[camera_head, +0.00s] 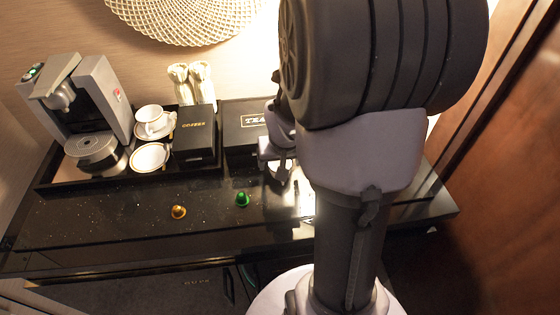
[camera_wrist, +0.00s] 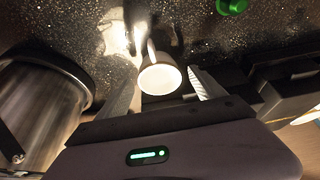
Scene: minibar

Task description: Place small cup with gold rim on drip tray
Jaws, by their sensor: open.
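A white cup with a gold rim (camera_head: 153,119) sits on a saucer beside the coffee machine in the head view. The round drip tray (camera_head: 95,149) is at the machine's foot, left of the cup. My gripper (camera_head: 279,162) is in front of the tea box, well right of both. In the wrist view my gripper (camera_wrist: 162,74) is open, with a small white round-mouthed vessel (camera_wrist: 159,80) between its fingers and gaps on both sides. I cannot tell whether that vessel has a gold rim. My arm hides the counter's right part in the head view.
An empty gold-rimmed saucer (camera_head: 150,157) lies by the drip tray. A black coffee box (camera_head: 194,137) and tea box (camera_head: 240,121) stand to its right. Orange (camera_head: 179,211) and green (camera_head: 242,199) capsules lie in front. A metal vessel (camera_wrist: 35,110) stands close by in the wrist view.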

